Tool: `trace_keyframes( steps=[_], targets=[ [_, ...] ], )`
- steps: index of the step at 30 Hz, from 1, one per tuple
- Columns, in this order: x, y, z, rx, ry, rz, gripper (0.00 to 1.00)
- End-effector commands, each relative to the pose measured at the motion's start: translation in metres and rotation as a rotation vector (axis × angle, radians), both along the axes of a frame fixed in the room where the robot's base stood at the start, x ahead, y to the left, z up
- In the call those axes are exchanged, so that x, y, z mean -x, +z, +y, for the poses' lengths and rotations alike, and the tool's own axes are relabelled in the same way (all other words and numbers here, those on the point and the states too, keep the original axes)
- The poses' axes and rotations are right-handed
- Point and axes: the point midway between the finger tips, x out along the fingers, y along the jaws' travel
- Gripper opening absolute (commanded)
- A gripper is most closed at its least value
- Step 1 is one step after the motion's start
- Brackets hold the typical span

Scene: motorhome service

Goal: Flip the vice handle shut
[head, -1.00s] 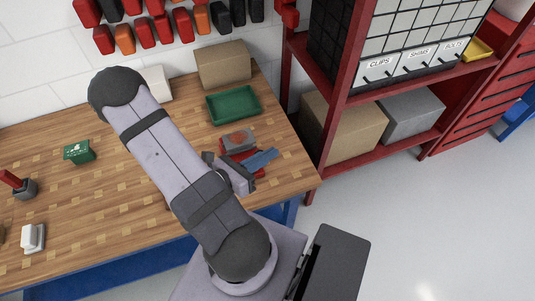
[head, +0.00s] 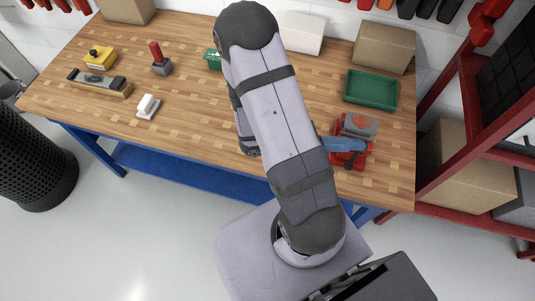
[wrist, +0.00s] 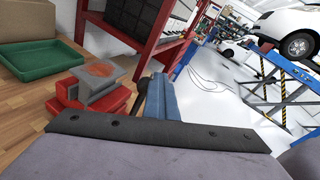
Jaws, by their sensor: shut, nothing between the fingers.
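The vice has a red body (head: 352,157) and a grey block on top (head: 360,125) with an orange-red round patch. It stands at the right front of the workbench. In the wrist view the vice (wrist: 98,88) is left of my fingers. A dark bar (wrist: 138,98), perhaps the handle, shows between the vice and the fingers; where it joins the vice is not clear. My gripper's blue fingers (wrist: 160,82) are shut and empty, close beside the dark bar; I cannot tell if they touch it. In the head view my gripper (head: 358,146) is partly behind my arm, at the vice.
A green tray (head: 371,90) and a cardboard box (head: 384,47) stand behind the vice. A red shelf rack (head: 470,90) stands to the right of the workbench (head: 200,110). Several small items stand on the left of the bench. Floor in front is clear.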

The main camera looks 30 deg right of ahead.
Motion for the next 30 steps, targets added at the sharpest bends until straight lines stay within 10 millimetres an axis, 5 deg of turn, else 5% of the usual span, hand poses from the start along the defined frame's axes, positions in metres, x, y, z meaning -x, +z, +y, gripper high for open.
trace_keyframes(
  steps=[21,30],
  targets=[
    [-0.069,-0.085,0.07,-0.022,-0.005,-0.004,0.0],
    [-0.084,-0.095,0.118,-0.017,0.002,-0.01,0.0]
  ],
)
